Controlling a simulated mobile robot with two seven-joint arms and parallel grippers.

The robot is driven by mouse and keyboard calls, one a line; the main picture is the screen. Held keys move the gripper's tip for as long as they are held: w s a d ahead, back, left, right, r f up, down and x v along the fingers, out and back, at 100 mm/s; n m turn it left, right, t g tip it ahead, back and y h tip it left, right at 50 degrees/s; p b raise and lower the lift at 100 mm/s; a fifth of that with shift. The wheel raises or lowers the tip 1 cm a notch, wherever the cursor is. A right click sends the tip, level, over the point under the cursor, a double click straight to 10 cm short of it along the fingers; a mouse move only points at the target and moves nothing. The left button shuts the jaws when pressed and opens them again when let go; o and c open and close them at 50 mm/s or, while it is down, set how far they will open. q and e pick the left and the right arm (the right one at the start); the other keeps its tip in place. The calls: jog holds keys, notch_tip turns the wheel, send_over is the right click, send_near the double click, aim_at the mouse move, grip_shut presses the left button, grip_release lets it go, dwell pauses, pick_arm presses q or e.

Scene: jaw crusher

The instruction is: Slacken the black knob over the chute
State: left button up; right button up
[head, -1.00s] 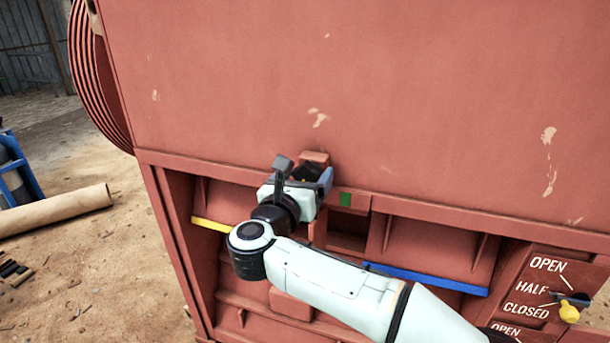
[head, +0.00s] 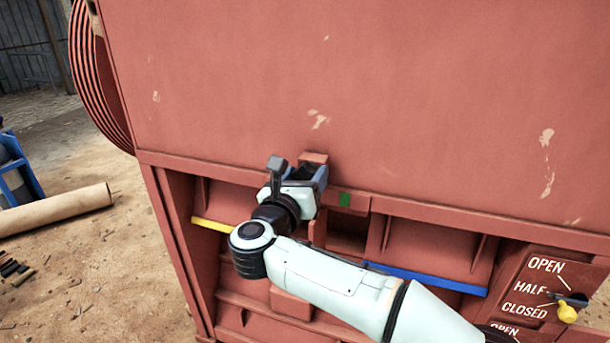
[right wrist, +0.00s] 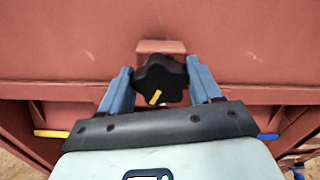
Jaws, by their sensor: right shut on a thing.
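The black knob (right wrist: 158,76) is lobed and carries a yellow mark. In the right wrist view it sits below a red block, between the two blue-grey fingers. My right gripper (head: 300,171) is at the knob, on the red machine's ledge, shut on it. In the head view the fingers and wrist hide most of the knob. The chute opening (head: 347,240) is a dark recess below and right of the gripper, partly covered by my arm. My left gripper is not in view.
A green patch (head: 345,199) is right of the gripper. A yellow strip (head: 211,225) and a blue strip (head: 430,280) edge the panels below. A yellow-tipped lever (head: 567,312) is by the OPEN/HALF/CLOSED labels. A pale roll (head: 55,211) lies on the ground at left.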

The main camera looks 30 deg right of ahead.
jog(key=n+p, duration=0.4)
jog(key=n, duration=0.4)
jog(key=shift+w+a, duration=0.1)
jog(key=n+p, duration=0.3)
jog(key=n, duration=0.2)
jog(key=shift+f+p, duration=0.1)
jog(key=shift+p, duration=0.3)
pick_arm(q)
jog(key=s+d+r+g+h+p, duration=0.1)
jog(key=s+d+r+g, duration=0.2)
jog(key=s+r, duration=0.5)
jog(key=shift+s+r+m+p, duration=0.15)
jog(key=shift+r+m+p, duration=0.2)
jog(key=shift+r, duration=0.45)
pick_arm(e)
jog(key=shift+w+f+n, duration=0.1)
jog(key=shift+f+n, duration=0.05)
jog(key=shift+n, duration=1.35)
jog(key=o, duration=1)
jog(key=shift+c, duration=0.2)
jog(key=shift+a, duration=0.1)
pick_arm(q)
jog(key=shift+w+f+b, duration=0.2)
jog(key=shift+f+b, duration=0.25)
jog(key=shift+b, duration=0.1)
pick_arm(e)
jog(key=v, duration=1.3)
jog(key=shift+a, duration=0.2)
